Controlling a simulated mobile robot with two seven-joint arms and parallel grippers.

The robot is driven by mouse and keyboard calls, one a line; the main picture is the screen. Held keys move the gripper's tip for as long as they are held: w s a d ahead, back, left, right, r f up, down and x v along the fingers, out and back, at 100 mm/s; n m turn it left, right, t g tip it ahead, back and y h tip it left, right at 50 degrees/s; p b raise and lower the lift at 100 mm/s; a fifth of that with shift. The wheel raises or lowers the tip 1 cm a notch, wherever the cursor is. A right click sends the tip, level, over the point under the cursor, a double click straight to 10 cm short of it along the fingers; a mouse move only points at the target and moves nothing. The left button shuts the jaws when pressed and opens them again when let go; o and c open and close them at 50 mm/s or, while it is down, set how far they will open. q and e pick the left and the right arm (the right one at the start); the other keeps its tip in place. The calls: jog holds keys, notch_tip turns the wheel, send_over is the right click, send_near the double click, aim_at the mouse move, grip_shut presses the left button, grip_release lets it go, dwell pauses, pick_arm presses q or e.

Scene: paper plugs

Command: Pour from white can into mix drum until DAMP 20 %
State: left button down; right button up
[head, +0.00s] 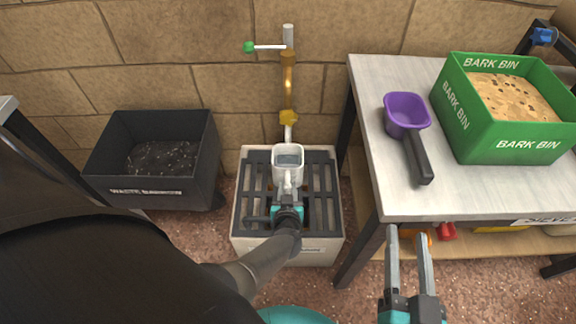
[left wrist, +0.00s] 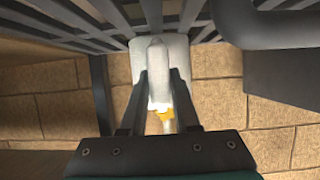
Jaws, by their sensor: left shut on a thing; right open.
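The white can (head: 288,156) is under the tap, over the dark grate of the trough, with its top facing up and a greyish inside showing. My left gripper (head: 288,196) is shut on the can's near side, at what looks like its handle. In the left wrist view the white can (left wrist: 146,50) sits between the fingers of my left gripper (left wrist: 158,98). I cannot tell whether the can touches the grate. My right gripper (head: 408,238) is open and empty, at the table's front left corner. A teal rounded rim (head: 296,315) shows at the bottom edge; whether it is the mix drum is unclear.
The tap (head: 288,85) with a green-ended lever hangs above the grated trough (head: 242,240). A black waste barrow (head: 100,185) stands left. The table (head: 400,205) at right holds a purple scoop (head: 405,108) and a green bark bin (head: 510,148). Its lower shelf holds coloured items.

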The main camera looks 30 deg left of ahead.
aim_at(288, 170)
pick_arm(q)
jog(key=shift+r, duration=0.15)
notch_tip(288, 170, up, 5)
jog(key=p, duration=0.5)
jog(key=shift+w, duration=0.1)
jog(key=shift+w+a, duration=0.1)
dwell(0.6)
